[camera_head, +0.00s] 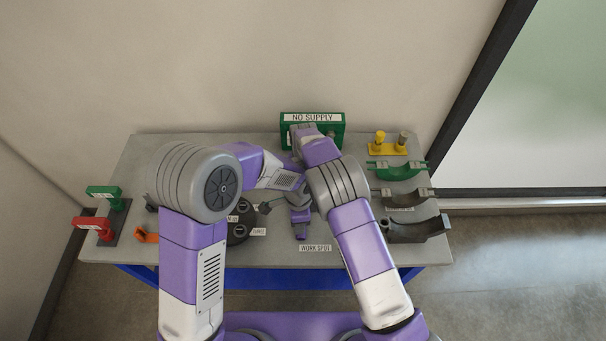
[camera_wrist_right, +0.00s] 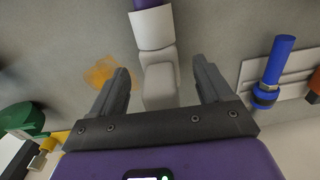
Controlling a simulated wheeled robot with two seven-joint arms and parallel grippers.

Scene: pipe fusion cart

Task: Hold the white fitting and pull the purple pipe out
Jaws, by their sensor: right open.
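In the right wrist view, the white fitting (camera_wrist_right: 160,85) lies lengthwise between the fingers of my right gripper (camera_wrist_right: 162,82). The fingers are open, with a gap on each side of it. The purple pipe (camera_wrist_right: 150,4) shows at the top edge, against the fitting's white collar; most of it is out of frame. In the head view my arms cover much of the bench's middle and hide the right gripper. A small purple piece shows below the arms, behind the WORK SPOT label; I cannot tell whether it is the pipe.
A green NO SUPPLY block (camera_head: 313,131) stands at the bench's back. Red (camera_head: 92,223) and green (camera_head: 103,191) handles are at left. A yellow peg base (camera_head: 388,150) and dark curved cradle (camera_head: 418,230) are at right.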

